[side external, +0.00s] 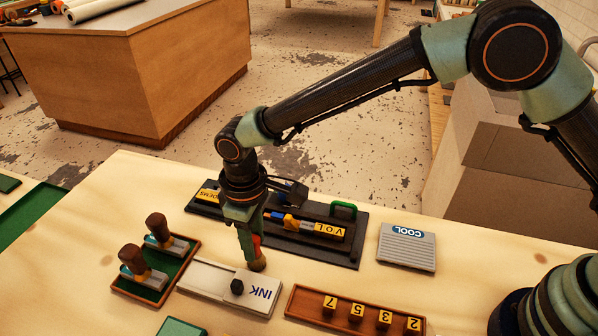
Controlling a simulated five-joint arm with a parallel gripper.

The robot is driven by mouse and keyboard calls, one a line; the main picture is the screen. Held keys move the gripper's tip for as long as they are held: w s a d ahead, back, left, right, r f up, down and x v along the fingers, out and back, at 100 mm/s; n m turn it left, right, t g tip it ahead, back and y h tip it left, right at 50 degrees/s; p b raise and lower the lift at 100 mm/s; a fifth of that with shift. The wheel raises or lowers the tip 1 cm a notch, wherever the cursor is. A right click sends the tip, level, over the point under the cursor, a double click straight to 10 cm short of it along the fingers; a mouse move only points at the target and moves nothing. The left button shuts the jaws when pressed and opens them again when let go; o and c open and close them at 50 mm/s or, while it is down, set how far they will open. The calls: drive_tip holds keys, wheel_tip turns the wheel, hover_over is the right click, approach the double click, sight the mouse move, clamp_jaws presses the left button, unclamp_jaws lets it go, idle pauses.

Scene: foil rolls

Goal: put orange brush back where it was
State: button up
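My gripper (252,246) points down over the table, above the back edge of the white INK case. It appears shut on a brush with a red-orange handle part (257,242) and a tan tip (258,265); the fingers hide most of the handle. The tip is at or just above the INK case (262,294); I cannot tell whether it touches. Behind the gripper lies a black tray (345,256) with yellow POEMS and VOL labels and a blue, orange and yellow piece (289,222). My gripper hides part of this tray.
A green-lined wooden tray (119,284) with two brown-knobbed stamps (158,228) stands left. A black knob (237,286) sits on the INK case. A wooden rack (300,303) of number blocks lies front right. A grey COOL pad (407,252) lies right, with bare table around it.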

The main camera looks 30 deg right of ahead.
drive_tip(key=shift+o, duration=0.9)
wheel_tip(320, 180, up, 12)
drive_tip(key=w+d+r+m+t, duration=0.1)
drive_tip(key=w+d+r+m, duration=0.1)
drive_tip(key=d+r, duration=0.45)
drive_tip(key=s+d+r+m+t+y, duration=0.1)
drive_tip(key=s+d+r+m, duration=0.15)
drive_tip(key=d, duration=0.95)
drive_tip(key=s+d+m+t, duration=0.1)
drive_tip(key=s+d+m, duration=0.1)
drive_tip(key=s+d, duration=0.2)
drive_tip(key=s+d+m+t+h, duration=0.1)
drive_tip(key=s+d, duration=0.3)
drive_tip(key=d, duration=0.7)
drive_tip(key=shift+s+d+f+m+t, duration=0.3)
drive_tip(key=shift+s+m+t, duration=0.1)
drive_tip(key=shift+m+t, duration=0.4)
